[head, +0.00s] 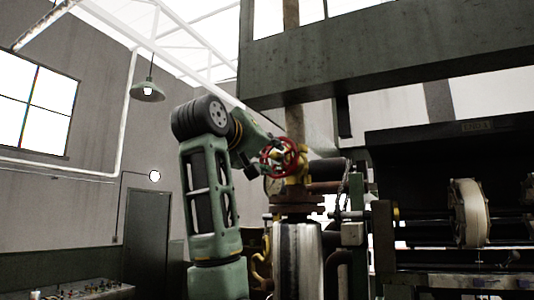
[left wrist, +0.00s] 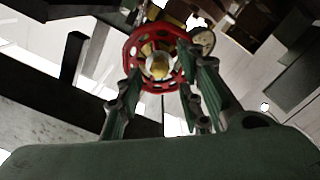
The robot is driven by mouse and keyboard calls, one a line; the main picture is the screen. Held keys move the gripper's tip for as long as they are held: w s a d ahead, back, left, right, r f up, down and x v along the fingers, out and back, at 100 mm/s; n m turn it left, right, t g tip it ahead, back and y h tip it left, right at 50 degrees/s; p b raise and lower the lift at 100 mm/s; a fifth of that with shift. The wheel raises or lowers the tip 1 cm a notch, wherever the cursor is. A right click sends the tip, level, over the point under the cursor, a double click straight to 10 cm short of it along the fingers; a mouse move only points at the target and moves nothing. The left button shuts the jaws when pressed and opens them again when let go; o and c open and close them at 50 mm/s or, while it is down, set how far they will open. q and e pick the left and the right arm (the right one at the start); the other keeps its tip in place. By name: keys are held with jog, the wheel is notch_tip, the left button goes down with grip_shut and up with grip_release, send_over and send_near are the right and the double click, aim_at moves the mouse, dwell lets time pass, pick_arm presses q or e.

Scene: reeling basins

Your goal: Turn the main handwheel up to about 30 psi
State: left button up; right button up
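The main handwheel is a red spoked wheel (head: 279,156) on a yellow valve body (head: 298,165), on a vertical pipe in the middle of the head view. In the left wrist view the wheel (left wrist: 131,48) faces me, with a pale hub in its centre. My left gripper (left wrist: 166,75) is open, its green fingers on either side of the wheel's near part. I cannot tell whether they touch the rim. In the head view the left gripper (head: 268,157) is at the wheel. A round gauge (left wrist: 203,42) sits beside the wheel; its reading is too small to tell. My right gripper is not in view.
Dark pipes and machinery (head: 325,188) stand behind and right of the valve. A pale reel (head: 468,212) sits farther right. A large dark beam (head: 390,50) crosses above. A control panel (head: 85,290) is at lower left. Open air lies left of my arm.

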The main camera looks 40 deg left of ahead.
aim_at(277, 154)
pick_arm(q)
jog(key=m, duration=0.4)
jog(key=shift+a, duration=0.1)
jog(key=m, duration=0.3)
jog(key=shift+p, duration=0.3)
jog(key=shift+p+x, duration=0.7)
jog(key=shift+x, duration=0.45)
jog(key=shift+w, duration=0.4)
jog(key=shift+c, duration=0.4)
jog(key=shift+s, duration=0.15)
jog(key=c, duration=0.7)
jog(key=shift+w+d+r, duration=0.1)
jog(key=shift+w+d, duration=0.2)
jog(key=shift+d, duration=0.1)
grip_shut()
